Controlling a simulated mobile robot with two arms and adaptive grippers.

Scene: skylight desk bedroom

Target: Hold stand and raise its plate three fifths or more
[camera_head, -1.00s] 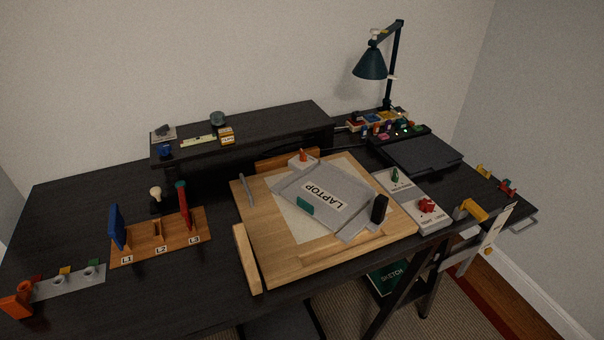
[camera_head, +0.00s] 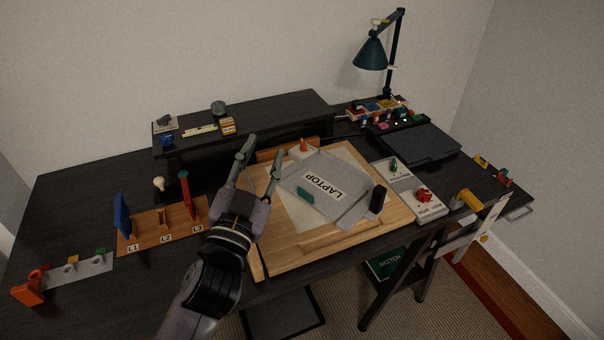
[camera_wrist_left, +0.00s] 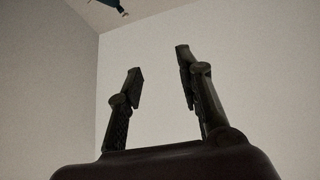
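The laptop stand lies low on the wooden board, its grey plate (camera_head: 322,187) marked LAPTOP. A green tab (camera_head: 306,195) shows on the plate and a black upright block (camera_head: 377,199) is at its right. An orange piece (camera_head: 303,146) is at its back edge. My left gripper (camera_head: 262,150) is over the left back part of the board, left of the plate, apart from it in the picture. Its fingers are spread and empty, and they also show against bare wall in the left wrist view (camera_wrist_left: 160,75). My right gripper is not in view.
A wooden board (camera_head: 290,258) carries the stand. A rack with levers (camera_head: 160,232) is at left, and a dark raised shelf (camera_head: 270,110) behind. A control panel (camera_head: 410,190) and a lamp (camera_head: 370,55) are at right. The desk's left back area is clear.

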